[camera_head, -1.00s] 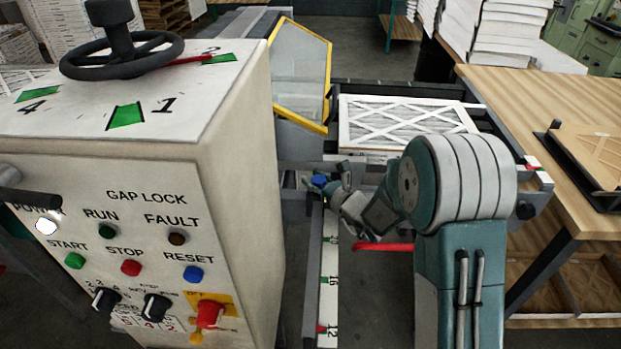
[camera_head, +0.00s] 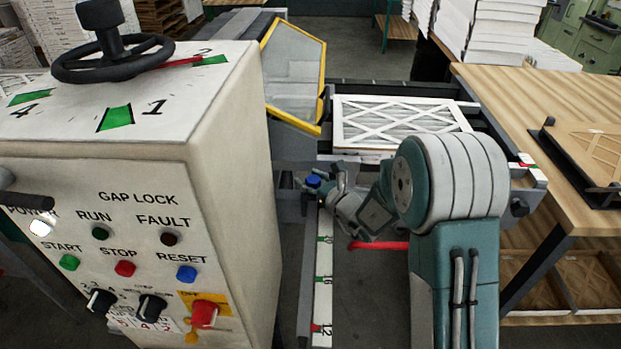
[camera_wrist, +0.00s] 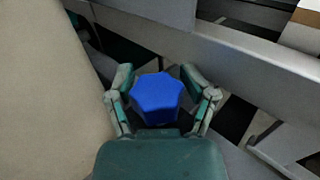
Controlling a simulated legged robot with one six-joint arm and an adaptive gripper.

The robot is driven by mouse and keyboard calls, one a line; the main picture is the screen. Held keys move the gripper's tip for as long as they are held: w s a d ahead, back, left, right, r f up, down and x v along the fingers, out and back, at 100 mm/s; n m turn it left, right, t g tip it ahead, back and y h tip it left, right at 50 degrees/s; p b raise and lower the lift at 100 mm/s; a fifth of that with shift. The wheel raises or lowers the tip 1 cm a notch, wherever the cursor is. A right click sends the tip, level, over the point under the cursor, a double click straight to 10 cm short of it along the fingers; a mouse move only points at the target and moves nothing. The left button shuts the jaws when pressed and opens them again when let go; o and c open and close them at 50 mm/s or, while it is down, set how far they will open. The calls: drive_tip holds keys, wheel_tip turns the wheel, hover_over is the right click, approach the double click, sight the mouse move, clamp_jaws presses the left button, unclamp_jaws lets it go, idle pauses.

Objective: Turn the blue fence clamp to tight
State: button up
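The blue fence clamp (camera_head: 313,181) is a small faceted knob at the far end of the scale rail, just right of the control cabinet. In the wrist view the clamp (camera_wrist: 157,97) sits between the two fingers of my gripper (camera_wrist: 162,100). The left finger lies close against its side; a narrow gap shows toward the right finger. Whether both fingers touch it is unclear. In the head view my gripper (camera_head: 326,186) is at the clamp, partly hidden by my arm. The clamp's tight or loose marking is not visible.
The control cabinet (camera_head: 225,150) stands close on the left. A scale rail (camera_head: 323,270) with green and red marks runs toward the front. A white-framed filter (camera_head: 400,122) lies on the conveyor behind. A red bar (camera_head: 378,245) is below my arm. A wooden table (camera_head: 540,100) stands right.

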drive_tip(key=v, duration=0.8)
drive_tip(key=shift+f, duration=0.1)
drive_tip(key=shift+o, duration=0.3)
